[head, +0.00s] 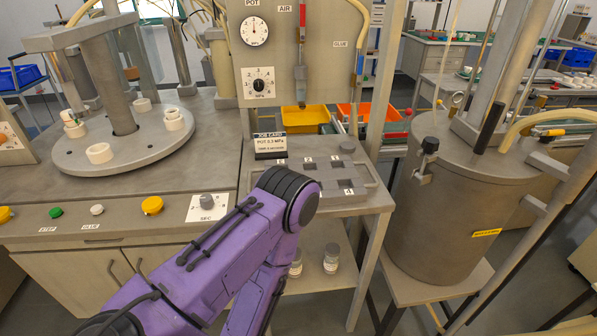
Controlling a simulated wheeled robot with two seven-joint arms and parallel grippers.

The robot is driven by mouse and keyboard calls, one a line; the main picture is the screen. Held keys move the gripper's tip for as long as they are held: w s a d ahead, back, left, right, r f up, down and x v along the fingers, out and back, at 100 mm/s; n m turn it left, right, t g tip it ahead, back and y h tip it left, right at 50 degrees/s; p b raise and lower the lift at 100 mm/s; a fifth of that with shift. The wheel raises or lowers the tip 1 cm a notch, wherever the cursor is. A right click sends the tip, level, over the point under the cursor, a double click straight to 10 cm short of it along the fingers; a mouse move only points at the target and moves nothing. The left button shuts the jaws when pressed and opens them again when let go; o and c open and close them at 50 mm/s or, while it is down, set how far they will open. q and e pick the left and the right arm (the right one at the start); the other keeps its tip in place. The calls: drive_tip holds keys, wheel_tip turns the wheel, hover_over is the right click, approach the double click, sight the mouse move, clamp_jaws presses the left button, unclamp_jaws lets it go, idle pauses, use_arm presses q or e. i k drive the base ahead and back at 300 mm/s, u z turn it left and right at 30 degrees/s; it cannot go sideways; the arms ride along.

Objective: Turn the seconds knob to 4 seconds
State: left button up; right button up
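The seconds knob (206,201) is a small grey dial on a white plate marked SEC, on the sloped front of the left machine. A purple arm of mine reaches in from the lower left, bends just right of the knob plate, and folds back down out of the picture. No gripper fingers show in the head view, and nothing is seen touching the knob.
Yellow buttons (152,205), a green button (56,212) and a white button (97,209) share that front panel. A job card (270,143) reading POT 0.3 MPa stands on the small grey table (375,197). A large grey tank (455,215) stands right.

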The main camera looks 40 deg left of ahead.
sight(206, 201)
drive_tip(key=z, duration=0.55)
drive_tip(key=k, duration=0.7)
drive_tip(key=u, duration=1.3)
